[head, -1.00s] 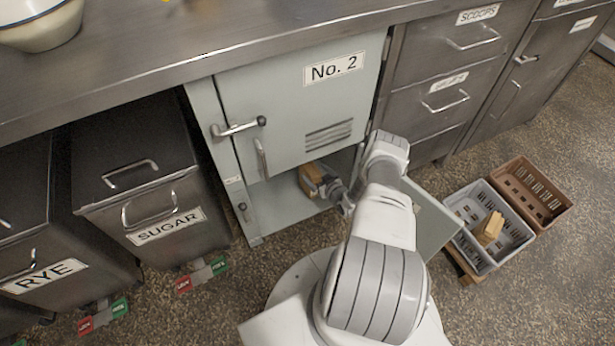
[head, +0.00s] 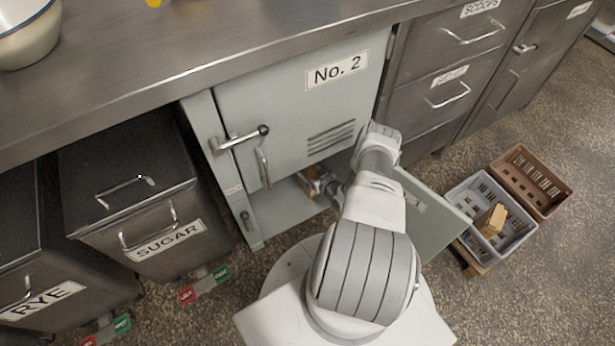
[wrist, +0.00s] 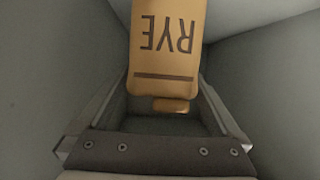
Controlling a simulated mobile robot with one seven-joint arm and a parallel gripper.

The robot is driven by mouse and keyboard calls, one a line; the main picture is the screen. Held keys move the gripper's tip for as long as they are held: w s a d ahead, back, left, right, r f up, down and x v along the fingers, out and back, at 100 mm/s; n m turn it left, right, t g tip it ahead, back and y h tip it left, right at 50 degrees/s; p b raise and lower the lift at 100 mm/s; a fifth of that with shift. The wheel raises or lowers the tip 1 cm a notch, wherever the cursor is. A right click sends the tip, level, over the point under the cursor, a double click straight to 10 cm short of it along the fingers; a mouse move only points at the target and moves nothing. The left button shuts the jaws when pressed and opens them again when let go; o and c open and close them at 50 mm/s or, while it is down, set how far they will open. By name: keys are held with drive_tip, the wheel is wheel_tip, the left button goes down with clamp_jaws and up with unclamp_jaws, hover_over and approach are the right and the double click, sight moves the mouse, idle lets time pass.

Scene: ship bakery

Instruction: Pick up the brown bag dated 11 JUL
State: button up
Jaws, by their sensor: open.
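A brown bag (wrist: 167,45) with upside-down "RYE" lettering shows in the wrist view, between and beyond the fingers of my gripper (wrist: 160,108). No date can be read on it. A small brown piece (wrist: 171,105) shows just below its edge; I cannot tell whether it is part of the bag. The fingers are open, one on each side, with a gap between them. In the head view, my gripper (head: 327,186) reaches into the low compartment of the "No. 2" cabinet (head: 290,100). A brown thing (head: 309,185) there is partly hidden by the gripper and cabinet front.
The lower door (head: 432,215) stands open to the right of my arm. A grey crate (head: 520,238) holding a tan block-like bag (head: 491,220) and a brown crate (head: 548,200) lie on the floor at right. Sugar (head: 150,225) and rye (head: 60,270) bins stand at left.

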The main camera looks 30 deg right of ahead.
drive_tip(key=shift+c, duration=0.2)
clamp_jaws()
drive_tip(key=shift+r, duration=0.1)
